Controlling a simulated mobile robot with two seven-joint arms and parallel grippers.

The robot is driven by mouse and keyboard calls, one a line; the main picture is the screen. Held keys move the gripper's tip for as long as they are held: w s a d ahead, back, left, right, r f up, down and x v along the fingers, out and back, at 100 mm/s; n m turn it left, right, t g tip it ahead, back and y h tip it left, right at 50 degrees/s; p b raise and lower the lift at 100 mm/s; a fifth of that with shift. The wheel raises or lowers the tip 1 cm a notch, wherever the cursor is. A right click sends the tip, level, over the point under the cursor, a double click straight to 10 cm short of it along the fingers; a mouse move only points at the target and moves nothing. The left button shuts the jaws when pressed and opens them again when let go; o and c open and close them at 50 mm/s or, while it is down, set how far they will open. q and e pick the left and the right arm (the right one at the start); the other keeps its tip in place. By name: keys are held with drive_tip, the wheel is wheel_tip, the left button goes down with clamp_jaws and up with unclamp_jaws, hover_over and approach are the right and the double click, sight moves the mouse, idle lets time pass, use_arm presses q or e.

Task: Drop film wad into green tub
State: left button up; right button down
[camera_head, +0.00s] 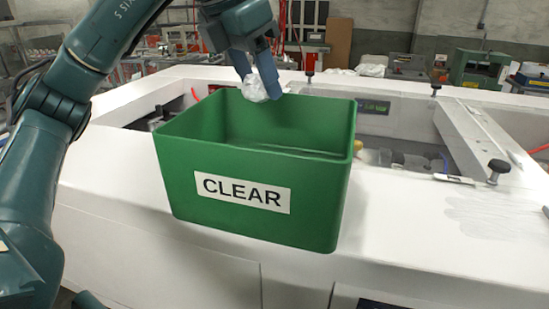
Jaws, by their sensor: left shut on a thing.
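The green tub (250,222) stands upright on the white surface in the middle of the view, with a white label reading CLEAR on its front. My left gripper (258,82) is above the tub's back rim, pointing down. It is shut on a whitish, crumpled film wad (255,88). The wad hangs at about the height of the back rim in the picture; how far it is over the opening is hard to tell. The visible inside of the tub looks empty, but its floor is mostly hidden by the front wall. My right gripper is not in view.
The white machine frame (410,245) surrounds an open recess behind and right of the tub. Black knobs (498,168) stick up at the right. Another whitish crumpled thing (372,66) lies at the back. The white surface right of the tub is mostly clear.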

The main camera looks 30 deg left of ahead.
use_arm(q)
drive_tip(key=shift+f+b, duration=0.35)
drive_tip(key=shift+f, duration=0.45)
drive_tip(key=shift+w+f, duration=0.1)
drive_tip(key=shift+f, duration=0.25)
drive_tip(key=shift+f+b, duration=0.3)
drive_tip(key=shift+b, duration=0.05)
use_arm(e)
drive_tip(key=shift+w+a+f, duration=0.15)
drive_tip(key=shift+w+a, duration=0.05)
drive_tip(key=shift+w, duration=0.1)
use_arm(q)
drive_tip(key=o, duration=1)
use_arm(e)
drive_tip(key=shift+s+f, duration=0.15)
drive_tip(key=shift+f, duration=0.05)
